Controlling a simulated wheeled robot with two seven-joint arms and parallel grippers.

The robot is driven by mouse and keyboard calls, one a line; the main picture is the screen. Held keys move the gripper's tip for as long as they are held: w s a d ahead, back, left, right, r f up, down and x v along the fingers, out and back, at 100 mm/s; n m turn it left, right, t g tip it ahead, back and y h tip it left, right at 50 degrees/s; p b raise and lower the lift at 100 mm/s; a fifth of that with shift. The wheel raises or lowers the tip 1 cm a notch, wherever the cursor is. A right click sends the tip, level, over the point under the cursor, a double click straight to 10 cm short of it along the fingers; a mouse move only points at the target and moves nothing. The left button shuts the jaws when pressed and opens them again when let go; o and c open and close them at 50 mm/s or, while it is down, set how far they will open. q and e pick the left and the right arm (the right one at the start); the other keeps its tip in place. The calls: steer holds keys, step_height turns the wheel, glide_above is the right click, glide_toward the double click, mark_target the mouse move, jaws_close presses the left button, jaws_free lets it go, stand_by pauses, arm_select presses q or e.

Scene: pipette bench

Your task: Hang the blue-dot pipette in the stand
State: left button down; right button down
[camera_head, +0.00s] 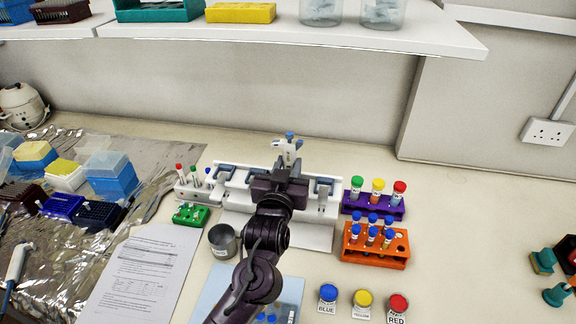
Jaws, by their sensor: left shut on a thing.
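The blue-dot pipette (289,148) is white with a blue top and stands roughly upright at the far side of my left gripper (282,177). My left gripper is shut on it, over the middle of the stand. The white stand (236,197) has several blue-grey holders along its top. My gripper and arm hide the stand's middle and the pipette's lower part, so I cannot tell whether the pipette touches a holder. My right gripper is not in view.
A purple rack (373,207) and an orange rack (375,250) of capped tubes stand close right of the stand. A metal cup (222,241) and green rack (191,216) are at its left. A shelf (280,35) overhangs behind. The bench farther right is mostly clear.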

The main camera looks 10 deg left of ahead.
arm_select(q)
steer(key=shift+f, duration=0.4)
steer(key=c, duration=1)
jaws_free()
steer(key=shift+c, duration=0.2)
steer(key=s+b, duration=0.3)
steer(key=s, duration=0.4)
steer(key=shift+s, duration=0.4)
